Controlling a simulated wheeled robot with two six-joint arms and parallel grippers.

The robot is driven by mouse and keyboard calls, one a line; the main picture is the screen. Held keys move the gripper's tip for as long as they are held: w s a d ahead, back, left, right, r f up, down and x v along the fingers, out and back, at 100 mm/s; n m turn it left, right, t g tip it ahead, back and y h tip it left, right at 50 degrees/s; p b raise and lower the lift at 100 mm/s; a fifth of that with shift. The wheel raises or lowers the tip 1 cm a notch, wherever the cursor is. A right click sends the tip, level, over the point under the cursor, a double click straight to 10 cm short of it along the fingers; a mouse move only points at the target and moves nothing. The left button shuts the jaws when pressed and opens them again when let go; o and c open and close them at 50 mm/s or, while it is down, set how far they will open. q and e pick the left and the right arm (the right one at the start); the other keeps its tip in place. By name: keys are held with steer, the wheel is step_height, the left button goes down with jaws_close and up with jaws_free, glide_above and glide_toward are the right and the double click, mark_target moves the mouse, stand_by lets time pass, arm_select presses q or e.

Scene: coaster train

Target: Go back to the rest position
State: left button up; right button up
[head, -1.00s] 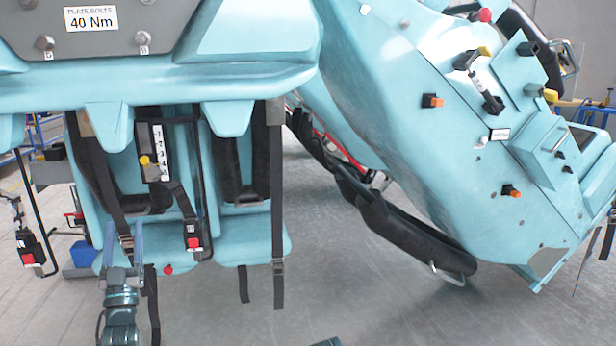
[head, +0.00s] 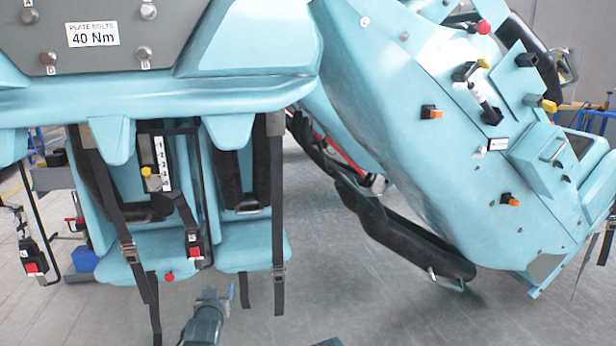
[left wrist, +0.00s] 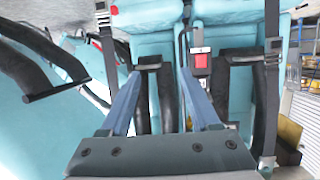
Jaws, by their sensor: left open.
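My left gripper (head: 230,293) is low in the head view, in front of and below the teal coaster seats (head: 150,250). Its blue fingers also show in the left wrist view (left wrist: 165,78), spread apart with nothing held between them. Beyond the fingers in that view are teal seats (left wrist: 225,38) with black straps and a red buckle (left wrist: 201,60). My right gripper is not in view; only a small dark piece shows at the bottom edge of the head view.
A large tilted teal car (head: 450,150) with a black padded bar (head: 400,235) fills the right side. Black straps (head: 278,225) hang from the seats. A teal beam with a grey bolt plate (head: 120,50) is overhead. Grey floor (head: 330,280) lies open between.

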arm_select(q)
steer(key=s+d+f+m+g+h+p, duration=0.2)
steer(key=s+d+f+m+g, duration=0.1)
steer(key=s+d+f+g, duration=0.8)
steer(key=s+d+m+g+y+p, duration=0.15)
steer(key=s+d, duration=0.25)
steer(key=s, duration=0.4)
steer(key=s+d+m+g, duration=0.1)
steer(key=s+d+g, duration=0.15)
steer(key=s, duration=0.55)
step_height(320, 180, up, 38)
steer(key=w+p, duration=0.1)
steer(key=p, duration=3.6)
steer(key=shift+d+t+p, duration=0.25)
steer(key=shift+t+p, duration=0.05)
steer(key=shift+p, duration=0.1)
steer(key=shift+f, duration=0.15)
